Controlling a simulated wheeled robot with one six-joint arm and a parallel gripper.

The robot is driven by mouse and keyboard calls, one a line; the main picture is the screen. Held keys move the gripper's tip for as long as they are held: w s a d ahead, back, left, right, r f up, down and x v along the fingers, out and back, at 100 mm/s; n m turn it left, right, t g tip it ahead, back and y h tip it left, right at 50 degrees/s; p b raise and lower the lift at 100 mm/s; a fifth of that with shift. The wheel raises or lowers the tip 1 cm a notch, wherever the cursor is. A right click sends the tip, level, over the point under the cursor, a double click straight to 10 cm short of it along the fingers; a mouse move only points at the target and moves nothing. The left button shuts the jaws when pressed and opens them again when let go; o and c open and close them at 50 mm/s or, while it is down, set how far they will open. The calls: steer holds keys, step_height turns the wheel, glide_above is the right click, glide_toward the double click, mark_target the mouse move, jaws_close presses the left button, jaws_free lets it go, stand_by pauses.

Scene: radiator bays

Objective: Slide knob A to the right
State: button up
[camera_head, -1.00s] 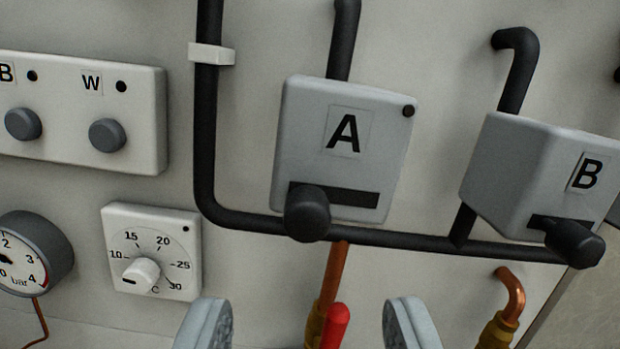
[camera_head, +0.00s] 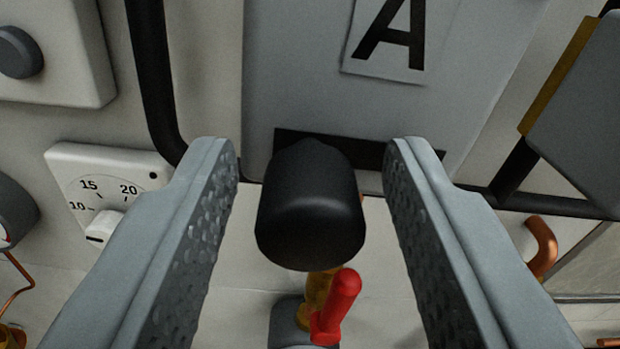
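Knob A (camera_head: 310,205) is a black rounded knob at the left part of a dark horizontal slot (camera_head: 370,156) in the grey box marked A (camera_head: 300,70). My gripper (camera_head: 312,160) is open, with one finger on each side of the knob. A gap shows between the knob and each finger, wider on the right. The slot's right end is partly hidden behind the right finger.
A red lever (camera_head: 336,308) on a brass valve stands just below the knob, between my fingers. A white thermostat dial (camera_head: 108,195) is at left. Box B (camera_head: 585,120) and a copper pipe (camera_head: 541,246) are at right. Black pipes run behind.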

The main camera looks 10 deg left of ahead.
jaws_close()
steer(key=d, duration=0.1)
steer(key=w+d, duration=0.1)
steer(key=d, duration=0.1)
steer(key=shift+w+d, duration=0.1)
steer(key=shift+d, duration=0.2)
steer(key=shift+c, duration=1.3)
jaws_free()
steer(key=shift+r, duration=0.1)
steer(key=o, duration=0.4)
steer(key=shift+w+d, duration=0.1)
steer(key=shift+d, duration=0.05)
steer(key=shift+o, duration=0.2)
